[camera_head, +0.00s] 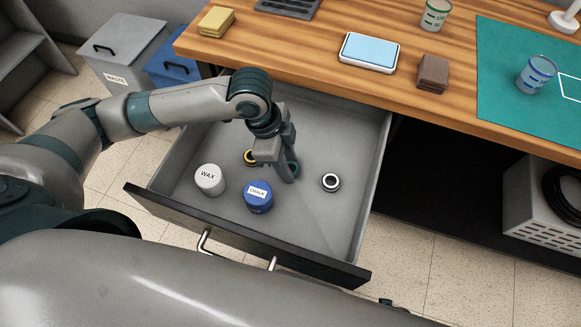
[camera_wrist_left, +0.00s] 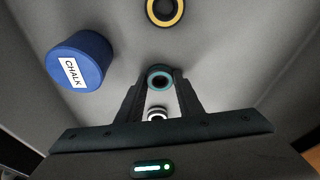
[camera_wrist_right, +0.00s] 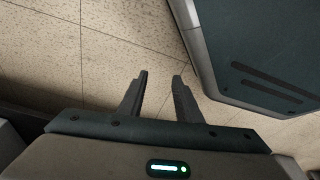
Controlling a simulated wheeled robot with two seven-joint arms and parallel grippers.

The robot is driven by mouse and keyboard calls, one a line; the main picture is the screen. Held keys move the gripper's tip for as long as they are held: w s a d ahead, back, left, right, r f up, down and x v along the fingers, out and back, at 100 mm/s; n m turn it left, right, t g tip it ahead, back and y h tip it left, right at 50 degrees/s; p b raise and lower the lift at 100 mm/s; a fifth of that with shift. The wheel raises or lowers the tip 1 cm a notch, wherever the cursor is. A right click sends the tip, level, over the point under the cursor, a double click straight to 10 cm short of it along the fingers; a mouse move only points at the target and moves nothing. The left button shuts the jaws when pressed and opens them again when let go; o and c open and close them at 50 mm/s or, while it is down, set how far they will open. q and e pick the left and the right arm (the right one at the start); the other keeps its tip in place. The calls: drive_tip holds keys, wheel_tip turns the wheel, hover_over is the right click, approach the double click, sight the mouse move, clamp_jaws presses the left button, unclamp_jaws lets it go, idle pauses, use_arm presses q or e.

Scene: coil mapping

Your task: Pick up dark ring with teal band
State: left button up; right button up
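The dark ring with a teal band (camera_wrist_left: 160,78) lies between the fingertips of my left gripper (camera_wrist_left: 159,82) in the left wrist view. In the head view the ring (camera_head: 294,169) shows partly beside the fingers, low in the open drawer. My left gripper (camera_head: 289,172) points down into the drawer with its fingers spread on either side of the ring; firm contact cannot be made out. My right gripper (camera_wrist_right: 160,78) is open and empty above the tiled floor.
In the drawer (camera_head: 334,226) lie a yellow-banded ring (camera_head: 249,157), a white-banded ring (camera_head: 330,182), a white WAX tub (camera_head: 209,180) and a blue CHALK tub (camera_head: 258,197). The wooden desk (camera_head: 300,50) stands behind.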

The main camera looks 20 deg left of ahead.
use_arm(q)
drive_tip(key=shift+r, duration=0.55)
drive_tip(key=r, duration=0.3)
drive_tip(key=shift+d+r, duration=0.2)
drive_tip(key=shift+r, duration=0.05)
drive_tip(key=s+d+r+p, duration=0.1)
drive_tip(key=s+d+r, duration=0.5)
drive_tip(key=s+d, duration=0.1)
drive_tip(key=shift+s+d+r, duration=0.25)
drive_tip(key=shift+s+d, duration=0.05)
drive_tip(key=shift+d, duration=0.45)
use_arm(e)
drive_tip(key=shift+w+a+t, duration=0.4)
drive_tip(key=shift+w+a, duration=0.1)
drive_tip(key=shift+w, duration=0.4)
